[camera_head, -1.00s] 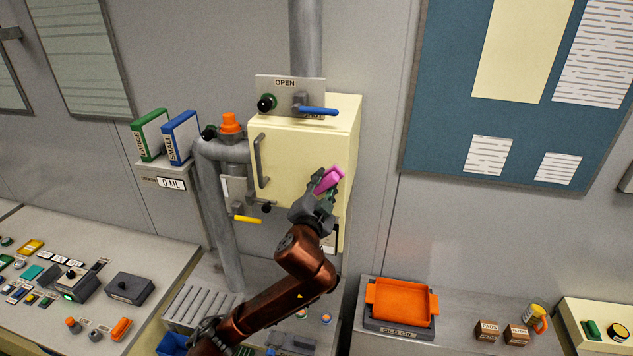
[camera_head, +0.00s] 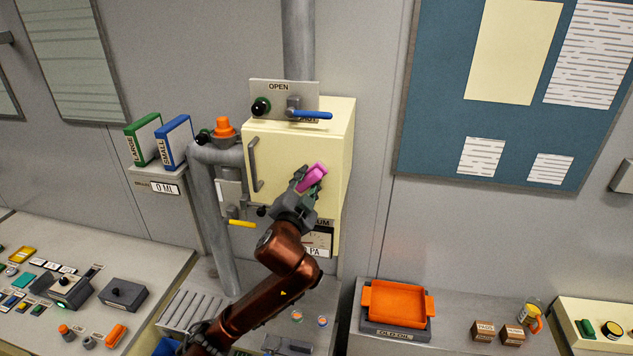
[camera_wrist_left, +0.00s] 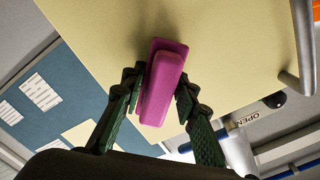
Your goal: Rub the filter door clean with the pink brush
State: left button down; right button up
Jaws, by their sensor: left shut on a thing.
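The filter door (camera_head: 288,158) is the cream front of a wall-mounted box, with a grey bar handle (camera_head: 254,164) on its left side. It looks shut. My left gripper (camera_head: 305,184) is shut on the pink brush (camera_head: 314,177) and holds it at the right part of the door. In the left wrist view the pink brush (camera_wrist_left: 162,88) sits between the two green fingers, and its far end is at the cream door surface (camera_wrist_left: 225,50). I cannot tell whether it touches. My right gripper is not in view.
Above the door is a plate with a blue lever (camera_head: 310,115). A grey pipe (camera_head: 213,215) with an orange cap and a yellow lever (camera_head: 242,223) stand to its left. A gauge (camera_head: 319,240) is below. An orange tray (camera_head: 397,303) sits on the right counter.

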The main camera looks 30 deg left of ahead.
pick_arm(q)
jog(key=a, duration=0.2)
jog(key=s+a, duration=0.1)
jog(key=a, duration=0.1)
dwell(0.4)
jog(key=shift+d, duration=0.1)
jog(key=shift+v, duration=2.95)
jog(key=shift+s, duration=0.1)
jog(key=shift+v, duration=1.4)
